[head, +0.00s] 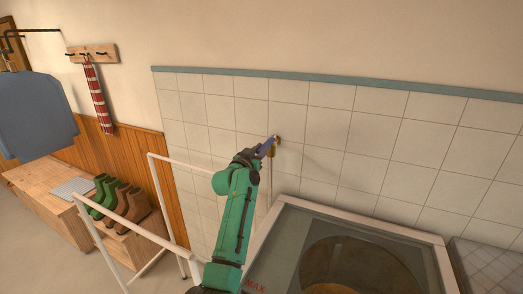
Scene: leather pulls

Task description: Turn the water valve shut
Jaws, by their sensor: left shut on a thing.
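The water valve (273,150) sticks out from the white tiled wall, with a brass body and a blue handle (266,144). My left arm is green and comes up from the bottom of the head view. Its gripper (259,151) is at the valve and shut on the blue handle. The dark gripper hides part of the handle, so its exact angle is hard to tell. A thin pale pipe runs down the wall below the valve. My right gripper is not in view.
A framed basin (440,262) with a dark round opening stands at the lower right. A white rail (155,190) stands left of my arm. Boots (132,206) sit on a wooden bench (45,200) at the left. A red striped cloth (96,98) hangs from hooks.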

